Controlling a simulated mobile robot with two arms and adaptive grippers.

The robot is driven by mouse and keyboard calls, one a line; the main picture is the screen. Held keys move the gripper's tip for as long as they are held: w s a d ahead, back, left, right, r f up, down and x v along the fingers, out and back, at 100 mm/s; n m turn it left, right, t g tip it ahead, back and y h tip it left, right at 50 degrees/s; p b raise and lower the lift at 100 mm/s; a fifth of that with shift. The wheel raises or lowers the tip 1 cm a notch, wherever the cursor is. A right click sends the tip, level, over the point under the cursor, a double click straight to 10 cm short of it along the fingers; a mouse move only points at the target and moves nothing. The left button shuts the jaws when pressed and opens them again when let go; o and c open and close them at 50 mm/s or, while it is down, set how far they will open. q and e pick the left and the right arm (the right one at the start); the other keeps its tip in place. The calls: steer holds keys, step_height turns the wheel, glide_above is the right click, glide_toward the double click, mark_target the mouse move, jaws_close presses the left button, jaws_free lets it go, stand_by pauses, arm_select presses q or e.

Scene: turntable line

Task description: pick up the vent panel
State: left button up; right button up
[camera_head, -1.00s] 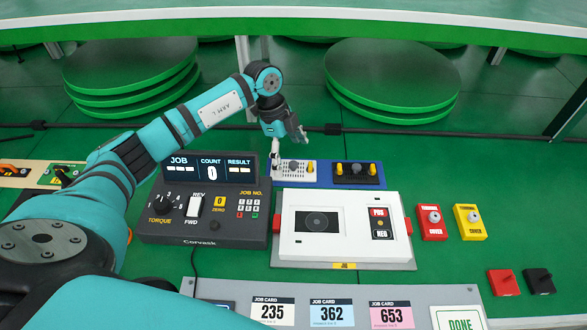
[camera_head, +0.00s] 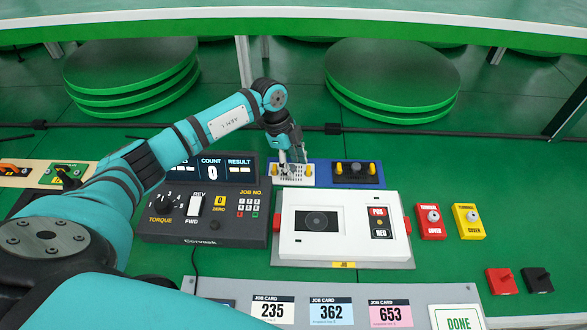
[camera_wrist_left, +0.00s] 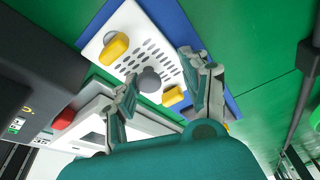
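The vent panel (camera_head: 293,182) is a white perforated plate with a yellow block at each end, lying in a blue tray (camera_head: 321,184) behind the white housing. In the left wrist view the vent panel (camera_wrist_left: 142,42) shows slot-like holes and a dark round knob (camera_wrist_left: 148,80) at its middle. My left gripper (camera_head: 291,161) is pointed down at the panel; in the left wrist view its fingers (camera_wrist_left: 160,70) are spread, with the knob between them in the picture. I cannot tell whether they touch it. My right gripper is not in view.
A dark panel (camera_head: 351,178) with yellow blocks lies beside the vent panel in the blue tray. The white housing (camera_head: 338,209) and the torque controller (camera_head: 205,229) stand in front. Red (camera_head: 431,221) and yellow (camera_head: 469,221) covers are to the right.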

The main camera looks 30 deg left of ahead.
arm_select(q)
steer(key=shift+s+f, duration=0.2)
steer(key=c, duration=0.4)
steer(key=shift+s, duration=0.1)
steer(key=shift+c, duration=0.6)
